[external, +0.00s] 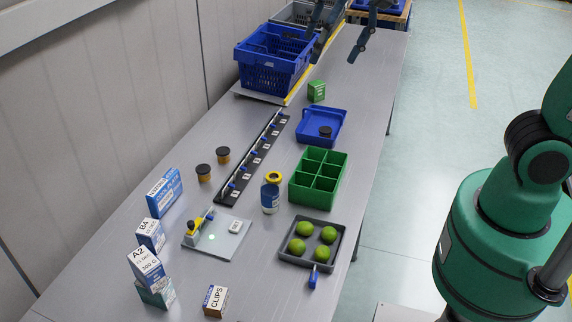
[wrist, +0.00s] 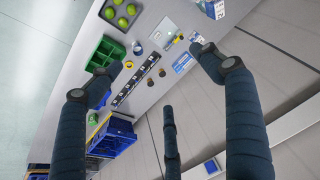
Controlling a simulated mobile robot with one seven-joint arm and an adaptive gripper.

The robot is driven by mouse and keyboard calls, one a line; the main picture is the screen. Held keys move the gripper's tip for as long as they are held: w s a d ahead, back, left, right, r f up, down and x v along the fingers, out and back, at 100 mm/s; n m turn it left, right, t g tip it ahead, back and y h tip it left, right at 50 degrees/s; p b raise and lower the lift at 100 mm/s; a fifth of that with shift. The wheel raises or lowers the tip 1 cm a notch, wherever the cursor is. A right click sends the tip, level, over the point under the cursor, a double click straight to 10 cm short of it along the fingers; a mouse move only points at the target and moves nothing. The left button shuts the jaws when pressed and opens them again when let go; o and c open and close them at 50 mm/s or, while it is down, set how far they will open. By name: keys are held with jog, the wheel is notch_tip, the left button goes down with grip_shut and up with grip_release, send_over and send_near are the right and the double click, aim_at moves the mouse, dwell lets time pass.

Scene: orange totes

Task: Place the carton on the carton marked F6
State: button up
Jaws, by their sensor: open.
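The white and blue carton marked A2 (external: 146,264) sits tilted on a teal carton (external: 157,293) at the table's near left. A small brown carton marked CLIPS (external: 215,300) stands near the front. A green carton (external: 316,91) stands farther back, near the blue crate. I cannot read F6 on any carton. My gripper (external: 333,60) is open and empty above the far end of the table. In the wrist view its fingers (wrist: 156,60) are wide apart, with nothing between them.
A blue crate (external: 272,77), a blue tray (external: 308,126), a green divided box (external: 296,185) and a grey tray (external: 336,229) with green fruit occupy the table. A black hook strip (external: 235,177), two jars (external: 204,173) and a bottle (external: 270,196) stand mid-table. The near-centre surface is partly clear.

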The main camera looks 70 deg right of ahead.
jog(key=s+d+f, duration=0.1)
jog(key=s+d, duration=0.1)
jog(key=s, duration=0.6)
jog(key=s+d+f+n+t, duration=0.1)
jog(key=s+d, duration=0.2)
jog(key=s, duration=0.6)
jog(key=shift+s+f+t, duration=0.25)
jog(key=shift+f+t, duration=0.05)
jog(key=shift+f, duration=0.1)
notch_tip(320, 180, down, 18)
jog(key=b, duration=1.8)
